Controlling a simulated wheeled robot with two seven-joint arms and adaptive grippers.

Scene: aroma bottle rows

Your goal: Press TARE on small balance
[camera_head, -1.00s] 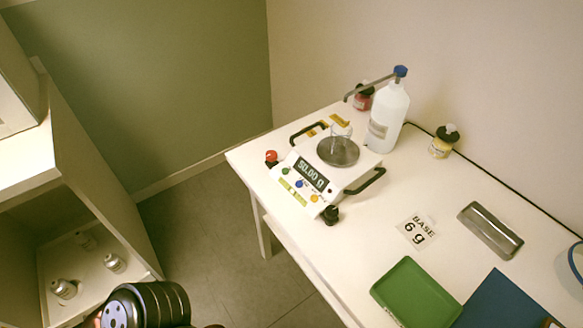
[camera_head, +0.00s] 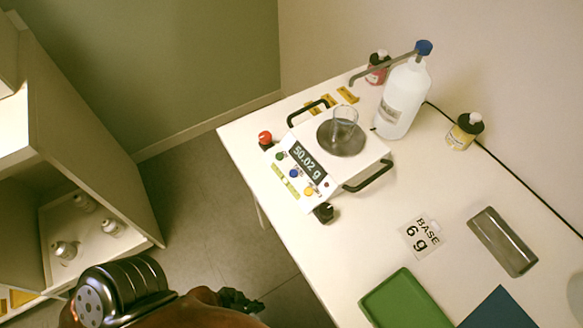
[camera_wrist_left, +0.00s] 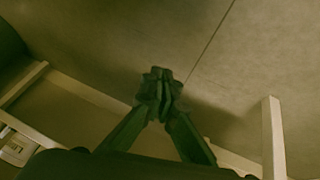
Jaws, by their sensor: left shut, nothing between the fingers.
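The small balance (camera_head: 325,165) stands on the white table, its display reading 50.02 g. Its front panel has a green, a blue and an orange button; their labels are too small to read. A clear glass beaker (camera_head: 344,122) stands on the round metal pan (camera_head: 340,140). My left gripper (camera_head: 240,300) is low in the head view, left of the table's front edge and well apart from the balance. In the left wrist view its fingers (camera_wrist_left: 160,85) are shut and empty above the floor. My right gripper is not in view.
On the table (camera_head: 370,230) are a large white bottle (camera_head: 402,100), a red bottle (camera_head: 377,70), a yellow bottle (camera_head: 464,133), a "BASE 6 g" card (camera_head: 420,237), a metal tray (camera_head: 503,241) and a green tray (camera_head: 398,303). Shelves with small bottles (camera_head: 64,250) stand left.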

